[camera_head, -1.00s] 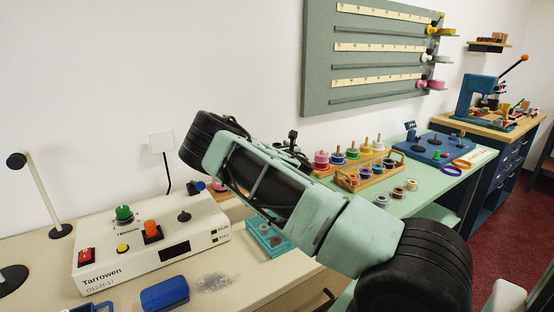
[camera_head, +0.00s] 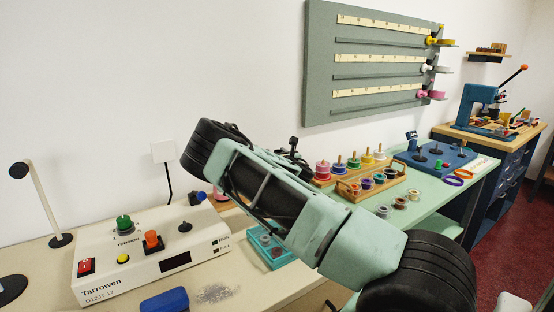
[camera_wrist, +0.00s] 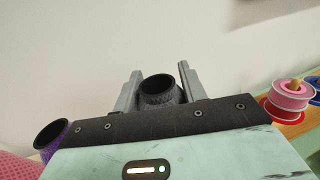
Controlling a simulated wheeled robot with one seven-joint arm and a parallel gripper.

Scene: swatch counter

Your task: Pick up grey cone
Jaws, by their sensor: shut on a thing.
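In the wrist view my gripper (camera_wrist: 159,74) has its two grey fingers on either side of the dark grey cone (camera_wrist: 160,90). It is shut on the cone, whose round open end faces the camera. The cone's lower part is hidden behind the black plate of my gripper. Behind it only pale wall shows.
A purple cone (camera_wrist: 52,137) shows at the wrist view's lower left. A pink spool (camera_wrist: 290,96) stands at its right. In the head view a white Tarrowen box (camera_head: 140,268) stands on the beige counter. A wooden spool rack (camera_head: 350,192) sits on the green table.

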